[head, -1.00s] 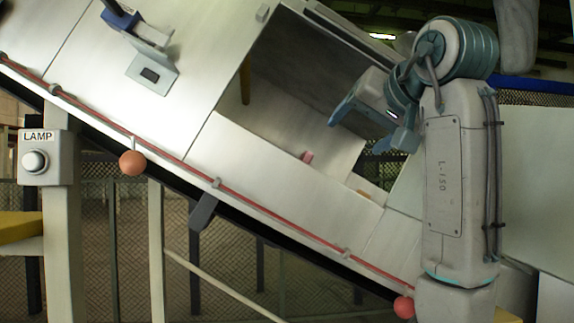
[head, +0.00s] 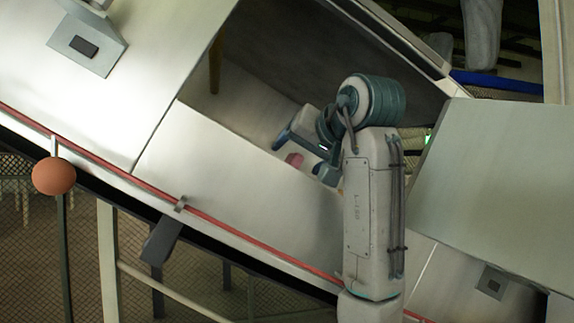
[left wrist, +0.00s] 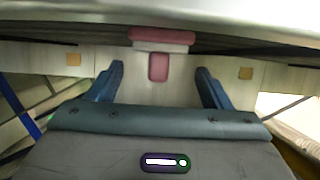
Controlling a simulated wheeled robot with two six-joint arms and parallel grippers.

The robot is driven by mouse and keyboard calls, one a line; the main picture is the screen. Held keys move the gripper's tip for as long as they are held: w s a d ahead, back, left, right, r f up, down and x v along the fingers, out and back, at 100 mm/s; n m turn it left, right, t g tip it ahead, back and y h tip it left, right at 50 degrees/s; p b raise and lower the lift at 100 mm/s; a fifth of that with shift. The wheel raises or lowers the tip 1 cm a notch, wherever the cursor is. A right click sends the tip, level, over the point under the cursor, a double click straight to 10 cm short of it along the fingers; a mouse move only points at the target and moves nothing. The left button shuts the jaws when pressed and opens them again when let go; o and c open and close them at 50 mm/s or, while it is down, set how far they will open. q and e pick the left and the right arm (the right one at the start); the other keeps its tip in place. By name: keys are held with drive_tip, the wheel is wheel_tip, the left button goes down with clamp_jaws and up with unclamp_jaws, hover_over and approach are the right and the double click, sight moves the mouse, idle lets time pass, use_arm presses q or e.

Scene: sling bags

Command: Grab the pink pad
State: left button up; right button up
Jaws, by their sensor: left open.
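The pink pad (head: 294,160) is small and sits in the recess of the pale conveyor-like structure in the head view, partly hidden by my gripper. In the left wrist view a pink patch (left wrist: 158,67) lies on the pale panel, with a wider pink block (left wrist: 162,36) with a white lower edge just above it. My left gripper (head: 305,157) is open, its fingers around the pad's area. In the left wrist view the open left gripper (left wrist: 158,78) has its blue fingers on either side of the pink patch, not touching it. My right gripper is not in view.
The recess has a dark back wall (head: 320,75) and a pale front panel (head: 240,175). A large pale panel (head: 500,190) stands to the right of my arm.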

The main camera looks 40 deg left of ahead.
sight(300, 157)
use_arm(q)
drive_tip(key=shift+w+a+p, duration=0.45)
drive_tip(key=shift+a+p, duration=0.15)
drive_tip(key=shift+p, duration=0.4)
drive_tip(key=shift+p+x, duration=0.65)
drive_tip(key=shift+x, duration=0.35)
drive_tip(key=shift+w+a+f, duration=0.2)
drive_tip(key=shift+a+f, duration=0.2)
drive_tip(key=shift+f, duration=0.05)
drive_tip(key=shift+d, duration=0.25)
drive_tip(key=c, duration=1.1)
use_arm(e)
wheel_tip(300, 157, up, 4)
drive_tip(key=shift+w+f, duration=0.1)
